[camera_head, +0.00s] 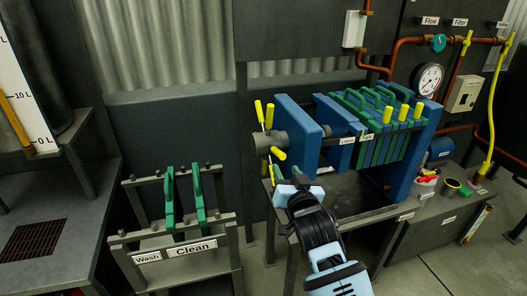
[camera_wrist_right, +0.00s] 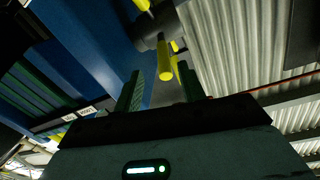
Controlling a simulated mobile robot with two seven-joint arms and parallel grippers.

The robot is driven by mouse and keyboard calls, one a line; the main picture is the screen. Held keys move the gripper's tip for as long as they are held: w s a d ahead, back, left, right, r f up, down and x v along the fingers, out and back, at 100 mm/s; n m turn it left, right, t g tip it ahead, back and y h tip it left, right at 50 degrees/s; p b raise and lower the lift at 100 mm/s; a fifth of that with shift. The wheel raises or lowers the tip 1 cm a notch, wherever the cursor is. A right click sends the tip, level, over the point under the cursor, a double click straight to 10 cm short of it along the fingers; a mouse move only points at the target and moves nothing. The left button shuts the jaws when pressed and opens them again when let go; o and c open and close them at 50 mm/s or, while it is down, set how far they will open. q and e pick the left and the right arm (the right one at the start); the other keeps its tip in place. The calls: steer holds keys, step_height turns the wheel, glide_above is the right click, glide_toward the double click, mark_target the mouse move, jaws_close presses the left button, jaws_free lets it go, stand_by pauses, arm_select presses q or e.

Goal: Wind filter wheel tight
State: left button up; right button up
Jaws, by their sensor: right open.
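The filter wheel (camera_head: 268,142) is a dark hub with yellow-tipped spokes at the left end of the blue filter press (camera_head: 300,135). In the right wrist view the wheel's hub (camera_wrist_right: 152,30) is at the top, and one yellow handle (camera_wrist_right: 165,62) points down toward my fingers. My right gripper (camera_head: 287,175) is just below the wheel, near its lowest yellow handle. In the wrist view my right gripper (camera_wrist_right: 160,80) is open, with the yellow handle appearing between its green-padded fingers. I cannot tell whether they touch it. My left gripper is not in view.
A rack (camera_head: 196,246) labelled Wash and Clean holds two green plates to the left. A gauge (camera_head: 429,79) and copper pipes are at the back right. Small cups (camera_head: 425,183) stand right of the press.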

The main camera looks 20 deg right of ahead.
mark_target(278, 150)
steer(key=shift+w+d+r+b, duration=0.1)
steer(key=shift+w+r, duration=0.15)
steer(key=shift+w, duration=1.15)
steer(key=shift+w+r+b, duration=0.1)
steer(key=shift+w+r, duration=0.1)
steer(key=shift+w, duration=1.25)
steer(key=shift+w+d+r+b, duration=0.1)
steer(key=shift+w+r, duration=0.15)
steer(key=shift+w, duration=1.15)
jaws_close()
